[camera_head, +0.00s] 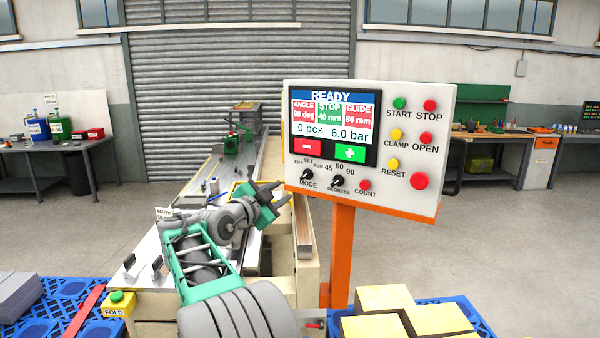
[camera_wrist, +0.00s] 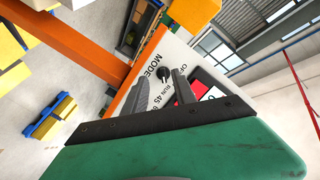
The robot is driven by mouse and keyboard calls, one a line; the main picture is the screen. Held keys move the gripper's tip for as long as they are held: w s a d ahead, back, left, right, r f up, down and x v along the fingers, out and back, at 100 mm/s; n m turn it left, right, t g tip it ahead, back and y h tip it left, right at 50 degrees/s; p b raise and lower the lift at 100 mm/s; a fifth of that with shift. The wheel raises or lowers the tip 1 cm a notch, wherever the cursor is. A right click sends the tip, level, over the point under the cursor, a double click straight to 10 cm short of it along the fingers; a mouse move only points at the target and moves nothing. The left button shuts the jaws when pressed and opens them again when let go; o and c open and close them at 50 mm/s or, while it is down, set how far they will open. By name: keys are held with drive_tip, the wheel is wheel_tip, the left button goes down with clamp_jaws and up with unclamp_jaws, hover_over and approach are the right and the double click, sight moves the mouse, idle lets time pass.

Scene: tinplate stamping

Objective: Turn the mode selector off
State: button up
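The mode selector (camera_head: 307,175) is a small black knob low on the left of the white control panel (camera_head: 440,150), with OFF, SET and RUN marked above it. Its pointer seems to lean up and right, but is too small to read surely. It also shows in the wrist view (camera_wrist: 163,74), just beyond and between my fingertips. My gripper (camera_head: 281,193) is at the panel's lower left edge. In the wrist view its two grey fingers (camera_wrist: 160,84) are apart with nothing between them; I see no contact with the knob.
The degrees knob (camera_head: 337,181) and red count button (camera_head: 365,185) sit just right of the mode knob. A screen (camera_head: 333,122) reading READY is above. Start, stop, clamp, open and reset buttons fill the right. An orange post (camera_head: 342,255) holds the panel; yellow blocks (camera_head: 384,298) lie below.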

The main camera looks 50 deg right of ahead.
sight(304, 176)
drive_tip(key=shift+m+g+h, duration=0.5)
drive_tip(key=shift+m+g, duration=0.1)
drive_tip(key=shift+m, duration=0.1)
drive_tip(key=d+p, duration=0.1)
drive_tip(key=d, duration=0.1)
drive_tip(key=d+r+p, duration=0.1)
drive_tip(key=d, duration=0.2)
drive_tip(key=d+r+p, duration=0.1)
drive_tip(key=d, duration=0.2)
drive_tip(key=shift+s+d, duration=0.2)
drive_tip(key=shift+s, duration=0.1)
drive_tip(key=shift+d+f, duration=0.1)
drive_tip(key=shift+d, duration=0.25)
clamp_jaws()
